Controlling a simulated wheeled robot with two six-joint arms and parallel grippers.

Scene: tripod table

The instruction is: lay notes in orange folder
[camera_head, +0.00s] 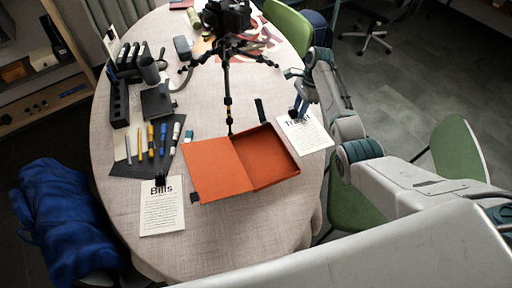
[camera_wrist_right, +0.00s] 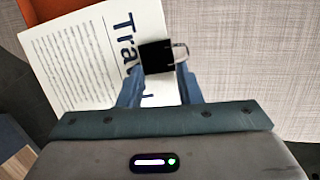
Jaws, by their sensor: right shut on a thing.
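The orange folder (camera_head: 215,166) lies open on the table, its tray half on the right and its flat cover on the left. The white Travel note (camera_head: 315,134) lies just right of the folder, and it fills the upper left of the right wrist view (camera_wrist_right: 75,60). My right gripper (camera_head: 298,112) is shut on the black clip (camera_wrist_right: 156,56) at the Travel note's top edge. The white Bills note (camera_head: 162,212) lies at the table's front left with a black clip (camera_head: 160,181) on it. My left gripper is not in view.
A black tripod (camera_head: 228,90) stands behind the folder. Several pens and markers (camera_head: 151,140) lie on a dark mat at left, near a black organizer (camera_head: 120,102). Blue cloth (camera_head: 68,220) is beside the table; green chairs (camera_head: 458,150) stand right. The front tabletop is clear.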

